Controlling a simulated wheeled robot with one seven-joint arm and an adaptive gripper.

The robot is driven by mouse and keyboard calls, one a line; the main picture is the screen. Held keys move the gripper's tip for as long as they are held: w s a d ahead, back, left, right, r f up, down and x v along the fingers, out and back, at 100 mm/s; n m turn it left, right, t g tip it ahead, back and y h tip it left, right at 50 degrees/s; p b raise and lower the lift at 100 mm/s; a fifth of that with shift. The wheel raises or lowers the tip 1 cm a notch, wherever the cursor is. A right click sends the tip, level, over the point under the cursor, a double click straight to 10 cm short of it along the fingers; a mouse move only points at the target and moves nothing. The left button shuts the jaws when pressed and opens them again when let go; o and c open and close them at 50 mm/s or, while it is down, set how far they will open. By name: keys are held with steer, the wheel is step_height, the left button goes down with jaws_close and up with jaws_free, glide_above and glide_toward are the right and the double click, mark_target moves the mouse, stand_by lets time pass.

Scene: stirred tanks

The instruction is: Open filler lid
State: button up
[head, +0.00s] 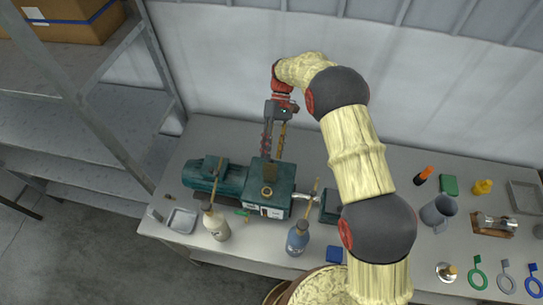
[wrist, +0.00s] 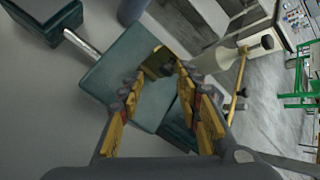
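A teal gearbox-like machine (head: 284,200) stands on the grey table, with a teal motor (head: 222,180) on its left. A round brass fitting (head: 267,191) sits on its top, likely at the filler. My gripper (head: 273,157) points down over the back of the teal housing. In the wrist view, my gripper (wrist: 158,72) is open, its yellow-and-grey fingers apart.
A small metal tray (head: 181,220) is at the left. A grey mug (head: 437,212) and several small items crowd the right side. A metal shelf (head: 117,110) stands left of the table.

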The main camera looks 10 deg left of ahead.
steer(key=v, duration=0.9)
steer(key=shift+w+a+r, duration=0.15)
steer(key=shift+w+r, duration=0.1)
